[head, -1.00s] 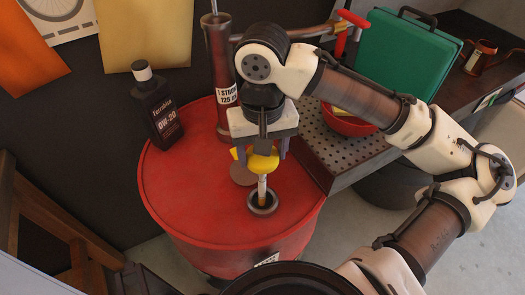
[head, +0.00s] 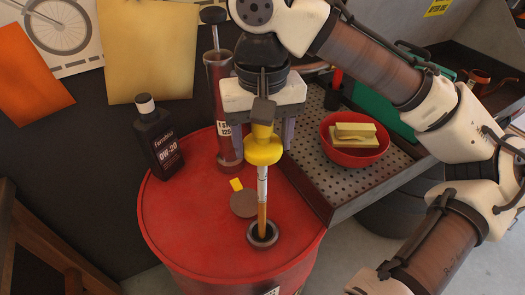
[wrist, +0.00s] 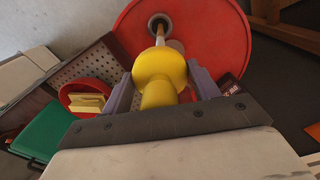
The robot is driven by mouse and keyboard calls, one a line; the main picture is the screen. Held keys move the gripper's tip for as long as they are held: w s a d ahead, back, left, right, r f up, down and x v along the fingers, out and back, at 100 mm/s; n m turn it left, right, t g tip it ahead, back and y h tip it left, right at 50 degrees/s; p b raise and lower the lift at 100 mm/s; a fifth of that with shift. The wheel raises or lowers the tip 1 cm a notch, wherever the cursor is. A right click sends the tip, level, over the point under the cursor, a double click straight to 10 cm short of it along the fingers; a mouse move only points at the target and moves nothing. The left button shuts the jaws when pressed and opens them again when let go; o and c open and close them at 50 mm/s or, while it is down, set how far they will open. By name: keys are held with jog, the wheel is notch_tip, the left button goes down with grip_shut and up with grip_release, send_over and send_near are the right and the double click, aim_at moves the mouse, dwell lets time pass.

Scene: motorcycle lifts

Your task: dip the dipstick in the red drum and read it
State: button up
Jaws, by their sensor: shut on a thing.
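The red drum (head: 190,215) stands upright, with an open round bung hole (head: 262,234) near the front of its top. My gripper (head: 264,135) is shut on the yellow handle of the dipstick (head: 263,150), above the hole. The dipstick's rod hangs down nearly upright, white above and amber-brown lower down, and its lower end is inside the hole. In the wrist view the yellow handle (wrist: 160,72) sits between the grey fingers and the rod runs to the hole (wrist: 159,24). Any marks on the rod are too small to read.
A round cap with a yellow tab (head: 243,203) lies on the drum behind the hole. A black oil bottle (head: 158,138) and a red hand pump (head: 222,110) stand at its back. A perforated tray with a red bowl (head: 354,158) is on the right.

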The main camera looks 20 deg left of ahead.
notch_tip(320, 180, up, 9)
jog(key=shift+f, duration=0.1)
dwell(0.4)
dwell(0.3)
